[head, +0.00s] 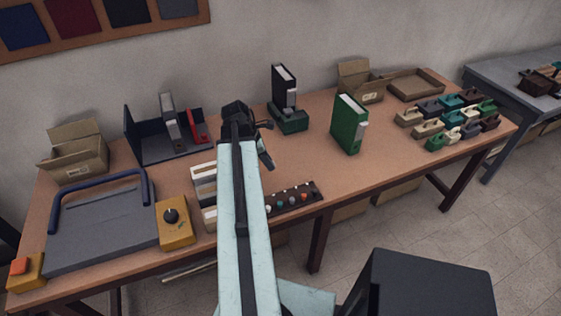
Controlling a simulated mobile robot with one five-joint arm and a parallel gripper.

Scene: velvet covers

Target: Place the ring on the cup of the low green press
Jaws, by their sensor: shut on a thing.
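My gripper (262,138) is over the middle of the table, past the end of my pale arm, with its dark wrist partly covering it. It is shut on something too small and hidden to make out. I cannot pick out the ring in this view. A low dark green block, which looks like the low green press (289,119), stands at the back middle, a little right of and beyond my gripper. A black binder rises directly behind or on it; I cannot tell which. Its cup cannot be made out. My gripper appears apart from it.
A green binder (349,124) stands upright to the right. A strip of small coloured pieces (294,197) lies near the front edge. Several small coloured blocks (436,127) fill the right end. Bare tabletop (305,158) lies centre.

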